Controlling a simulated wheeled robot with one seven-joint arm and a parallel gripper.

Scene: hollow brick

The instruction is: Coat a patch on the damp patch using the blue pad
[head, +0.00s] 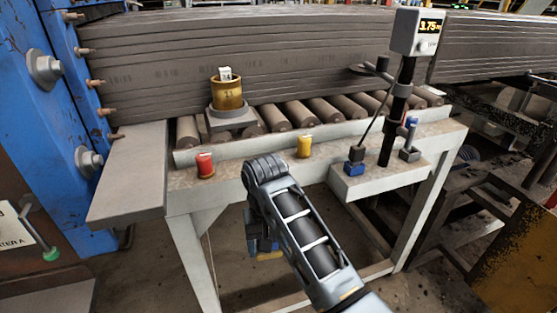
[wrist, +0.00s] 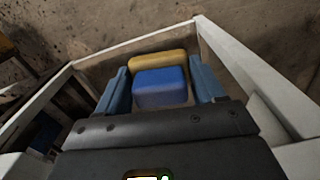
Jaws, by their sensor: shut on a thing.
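My gripper (head: 262,243) hangs low in front of the roller table in the head view, pointing down. In the wrist view its two blue-grey fingers (wrist: 160,75) are on either side of a blue pad (wrist: 160,90) with a yellow layer (wrist: 158,62) at its far end. The gripper is shut on this pad. In the head view the pad is mostly hidden, with a little yellow (head: 270,255) showing below the gripper. The pad is apart from the table. I cannot make out a damp patch in either view.
The pale table (head: 230,172) carries rollers and a stack of grey boards (head: 180,60). A display post (head: 398,90) rises at right. A blue machine (head: 40,110) stands left.

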